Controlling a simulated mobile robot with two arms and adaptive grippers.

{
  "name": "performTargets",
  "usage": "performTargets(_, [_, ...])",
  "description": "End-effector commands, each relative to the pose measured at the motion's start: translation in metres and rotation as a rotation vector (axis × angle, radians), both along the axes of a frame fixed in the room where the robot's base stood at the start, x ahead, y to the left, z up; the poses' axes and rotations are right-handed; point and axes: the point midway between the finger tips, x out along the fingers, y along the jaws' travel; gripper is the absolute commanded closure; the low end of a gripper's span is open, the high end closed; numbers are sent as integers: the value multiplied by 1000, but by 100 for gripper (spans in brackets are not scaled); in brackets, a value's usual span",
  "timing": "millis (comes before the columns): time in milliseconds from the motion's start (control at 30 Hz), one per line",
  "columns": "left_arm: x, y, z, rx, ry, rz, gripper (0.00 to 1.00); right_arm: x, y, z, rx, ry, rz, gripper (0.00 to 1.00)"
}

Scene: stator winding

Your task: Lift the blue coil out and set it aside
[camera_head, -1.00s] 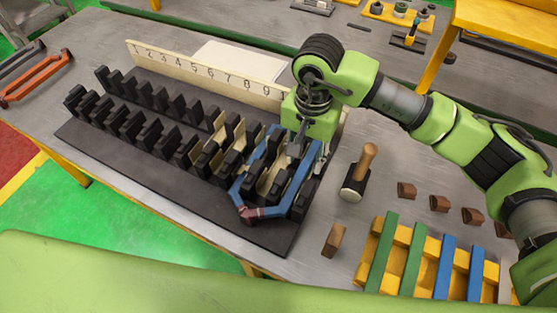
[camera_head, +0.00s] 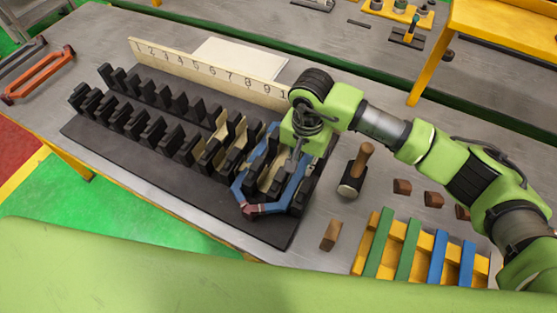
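The blue coil (camera_head: 240,183) is a hexagonal loop with a reddish-brown wrapped tip at its near end. It sits around and between the black teeth at the right end of the dark stator block (camera_head: 190,205). My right gripper (camera_head: 297,152) is at the coil's right side, pointing down, its fingers close to or touching the blue side bar. The fingers are small and partly hidden, so I cannot tell whether they are shut on it. The coil's far end is partly hidden behind my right gripper. My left gripper is not in view.
A numbered strip (camera_head: 205,70) stands behind the block. A mallet (camera_head: 357,170) and a wooden block (camera_head: 331,235) stand to the right. A yellow rack (camera_head: 398,228) with green and blue bars is at lower right. An orange coil (camera_head: 40,75) lies at far left.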

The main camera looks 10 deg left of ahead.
Motion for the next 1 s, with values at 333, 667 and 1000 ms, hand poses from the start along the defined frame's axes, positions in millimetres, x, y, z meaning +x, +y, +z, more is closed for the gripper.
performTargets(333, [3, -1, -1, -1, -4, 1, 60, 1, 1, 4, 3, -3, 0, 100])
performTargets(667, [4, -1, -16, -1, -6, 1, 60, -5, 5, 39, 5, -6, 6, 100])
performTargets(1000, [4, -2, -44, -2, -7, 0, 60, -51, 26, 92, 4, -7, 8, 100])
